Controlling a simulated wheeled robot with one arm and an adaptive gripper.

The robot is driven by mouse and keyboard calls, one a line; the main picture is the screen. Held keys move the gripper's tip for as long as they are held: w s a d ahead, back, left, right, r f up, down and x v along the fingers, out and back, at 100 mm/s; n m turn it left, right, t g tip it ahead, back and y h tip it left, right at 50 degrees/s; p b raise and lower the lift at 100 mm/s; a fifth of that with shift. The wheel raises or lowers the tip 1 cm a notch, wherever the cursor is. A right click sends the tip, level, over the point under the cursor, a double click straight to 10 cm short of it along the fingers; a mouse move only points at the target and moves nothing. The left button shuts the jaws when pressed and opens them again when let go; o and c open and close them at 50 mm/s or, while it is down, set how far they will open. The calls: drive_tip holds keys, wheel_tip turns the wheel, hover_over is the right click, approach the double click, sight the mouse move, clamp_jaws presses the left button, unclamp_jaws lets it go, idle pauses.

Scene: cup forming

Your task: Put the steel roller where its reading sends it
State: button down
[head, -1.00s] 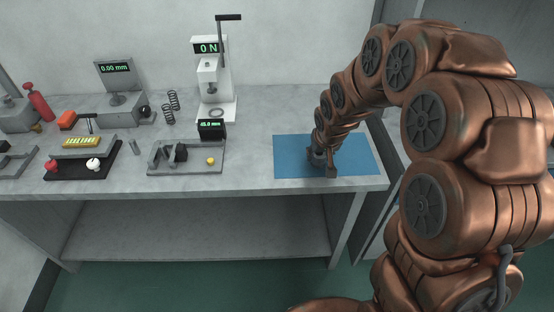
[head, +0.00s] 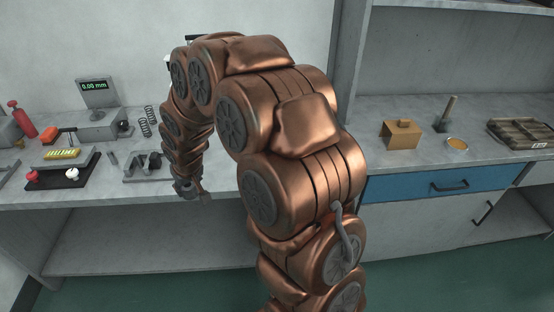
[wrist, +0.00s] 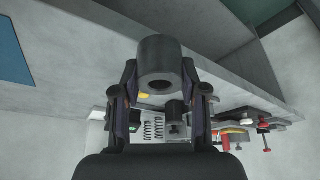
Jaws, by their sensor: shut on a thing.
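My gripper (head: 190,189) is in front of the bench's front edge in the head view. In the wrist view my gripper (wrist: 160,84) is shut on a dark grey, hollow steel roller (wrist: 158,48), held between the fingertips with its bore facing the camera. The roller cannot be made out clearly in the head view. A gauge with a display (head: 95,86) reading 0.00 mm stands at the back left of the bench. The press with the 0 N display is hidden behind my arm.
A grey fixture (head: 135,178) is partly hidden by my arm, near two springs (head: 148,122). A black tray (head: 50,181) with red and white knobs lies left.

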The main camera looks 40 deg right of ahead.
drive_tip(key=r, duration=0.2)
hover_over(223, 191)
drive_tip(key=shift+w+f+m, duration=0.1)
drive_tip(key=shift+f+m, duration=0.15)
drive_tip(key=shift+m, duration=0.15)
drive_tip(key=s+d, duration=0.2)
drive_tip(key=d, duration=0.1)
drive_tip(key=s+d+r, duration=0.1)
drive_tip(key=s+d, duration=0.1)
drive_tip(key=d, duration=0.1)
drive_tip(key=s+d, duration=0.2)
drive_tip(key=d, duration=0.1)
drive_tip(key=shift+s+d+r+p, duration=0.25)
drive_tip(key=shift+d+r+p, duration=0.05)
drive_tip(key=w+d+p, duration=0.1)
drive_tip(key=d, duration=0.4)
drive_tip(key=w+d+f+p, duration=0.1)
drive_tip(key=d+p, duration=0.1)
drive_tip(key=d, duration=0.3)
drive_tip(key=w+d+p, duration=0.1)
drive_tip(key=d, duration=0.4)
drive_tip(key=shift+w+f, duration=0.15)
drive_tip(key=shift+w, duration=0.05)
drive_tip(key=shift+d+f, duration=0.15)
drive_tip(key=shift+d, duration=0.1)
drive_tip(key=shift+f+p, duration=0.85)
drive_tip(key=shift+f, duration=0.85)
drive_tip(key=shift+f, duration=0.25)
drive_tip(key=c, duration=0.6)
unclamp_jaws()
